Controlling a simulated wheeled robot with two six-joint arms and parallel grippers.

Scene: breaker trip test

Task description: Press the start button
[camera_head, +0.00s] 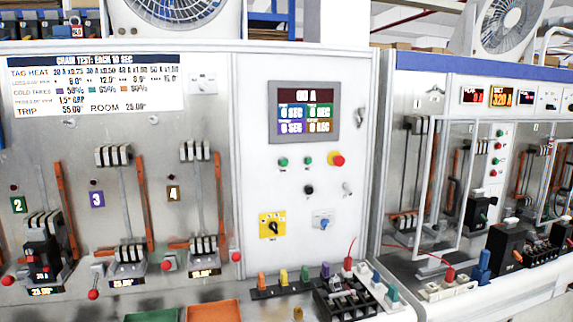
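The control panel (258,110) in the middle of the head view carries two small green buttons side by side below the screen, a left one (283,162) and a right one (308,160). The labels under them are too small to read surely, so I cannot tell which is the start button. The screen (304,112) is lit and reads what looks like 00 A above several coloured fields. Neither of my grippers is in view.
Below the buttons are a black knob (309,190), a yellow rotary switch (272,226) and a blue-handled switch (322,220). Test stations with clamps (120,225) stand left. Green (152,315) and orange (213,311) bins and a terminal block (345,297) are in front. Another bench (470,75) is right.

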